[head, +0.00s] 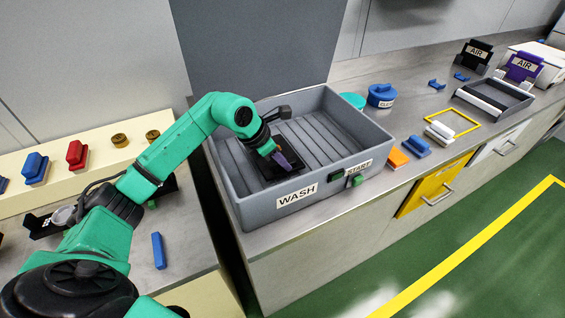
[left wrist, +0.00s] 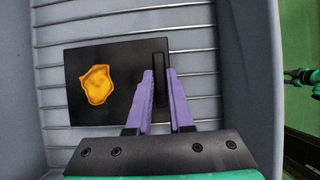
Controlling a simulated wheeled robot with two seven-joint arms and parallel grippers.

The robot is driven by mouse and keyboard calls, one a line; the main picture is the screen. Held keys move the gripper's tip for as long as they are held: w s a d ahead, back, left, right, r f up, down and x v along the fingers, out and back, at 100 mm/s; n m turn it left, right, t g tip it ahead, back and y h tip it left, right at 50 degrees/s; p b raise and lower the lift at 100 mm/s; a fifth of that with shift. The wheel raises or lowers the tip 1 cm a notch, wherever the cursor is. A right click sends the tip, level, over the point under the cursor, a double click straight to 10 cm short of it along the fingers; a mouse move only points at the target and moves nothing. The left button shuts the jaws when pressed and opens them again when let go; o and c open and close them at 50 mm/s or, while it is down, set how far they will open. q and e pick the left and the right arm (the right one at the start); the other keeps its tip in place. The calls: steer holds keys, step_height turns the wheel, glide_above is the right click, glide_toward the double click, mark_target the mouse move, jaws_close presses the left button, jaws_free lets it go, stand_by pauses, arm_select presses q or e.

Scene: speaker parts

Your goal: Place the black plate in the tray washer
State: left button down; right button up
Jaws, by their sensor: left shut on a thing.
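The black plate (left wrist: 115,95) has an orange-yellow stain on its face and a dark upright grip (left wrist: 161,72) near its right side in the left wrist view. In the head view the plate (head: 262,171) is inside the grey tray washer (head: 300,192), labelled WASH, over its ribbed floor. My left gripper (head: 286,160) reaches down into the washer. Its purple fingers (left wrist: 162,90) are shut on the plate's grip. I cannot tell whether the plate touches the washer floor. A small teal and dark part at the right edge of the left wrist view may be my right arm; its jaws are unclear.
The washer walls rise around the plate, with a START label (head: 360,167) and green buttons on the front. Blue containers (head: 381,94), an orange block (head: 397,157) and a yellow frame (head: 452,122) stand to the right. A blue bar (head: 159,250) lies on the left counter.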

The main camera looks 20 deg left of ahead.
arm_select(q)
steer(key=shift+f, duration=0.65)
steer(key=c, duration=0.8)
jaws_free()
steer(key=b+v, duration=0.1)
steer(key=v, duration=1.1)
steer(key=shift+b, duration=0.35)
